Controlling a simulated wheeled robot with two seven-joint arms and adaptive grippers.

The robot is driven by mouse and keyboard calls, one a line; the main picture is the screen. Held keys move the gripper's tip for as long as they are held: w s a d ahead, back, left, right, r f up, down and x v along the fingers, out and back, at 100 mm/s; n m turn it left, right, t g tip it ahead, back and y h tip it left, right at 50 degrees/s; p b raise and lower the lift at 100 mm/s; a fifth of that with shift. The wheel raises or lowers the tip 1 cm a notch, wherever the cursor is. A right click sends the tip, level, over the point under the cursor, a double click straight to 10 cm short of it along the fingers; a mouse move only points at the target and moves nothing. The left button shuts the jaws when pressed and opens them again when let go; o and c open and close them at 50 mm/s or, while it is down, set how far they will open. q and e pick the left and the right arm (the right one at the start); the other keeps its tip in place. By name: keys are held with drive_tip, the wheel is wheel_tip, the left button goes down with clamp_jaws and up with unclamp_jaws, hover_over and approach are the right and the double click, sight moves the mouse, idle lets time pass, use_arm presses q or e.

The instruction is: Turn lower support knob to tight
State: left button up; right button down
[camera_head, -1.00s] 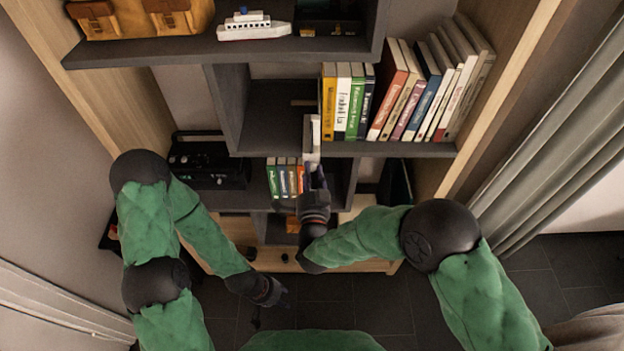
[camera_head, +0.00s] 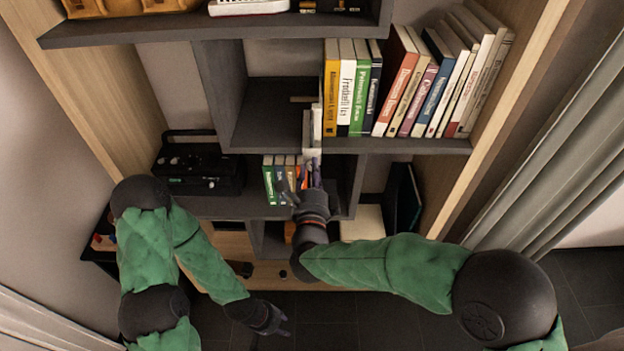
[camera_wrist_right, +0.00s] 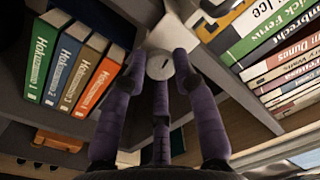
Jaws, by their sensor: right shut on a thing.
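A round pale knob (camera_wrist_right: 160,65) with a dark slot shows in the right wrist view, at the lower end of a white support (camera_wrist_right: 172,34). The purple fingers of my right gripper (camera_wrist_right: 160,77) are closed around this knob from several sides. In the head view my right gripper (camera_head: 306,184) is at the white support (camera_head: 312,135) below the upper books, and the hand hides the knob there. My left gripper (camera_head: 280,326) hangs low over the dark floor, away from the shelf. Its fingers are too small and dark to read.
Numbered books (camera_wrist_right: 75,65) stand close to the left of my right fingers. A row of books (camera_head: 410,85) fills the upper right shelf (camera_head: 400,146). A black device (camera_head: 198,165) sits on the left shelf. Free floor (camera_head: 350,320) lies below.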

drive_tip(key=shift+a+f+m+b, duration=0.1)
drive_tip(key=shift+f+m+b, duration=0.1)
drive_tip(key=shift+m+b, duration=0.5)
drive_tip(key=shift+r+m, duration=0.1)
drive_tip(key=shift+m, duration=0.2)
drive_tip(key=c, duration=1)
unclamp_jaws()
drive_tip(key=shift+r, duration=0.1)
drive_tip(key=s, duration=1.2)
drive_tip(key=shift+f, duration=0.3)
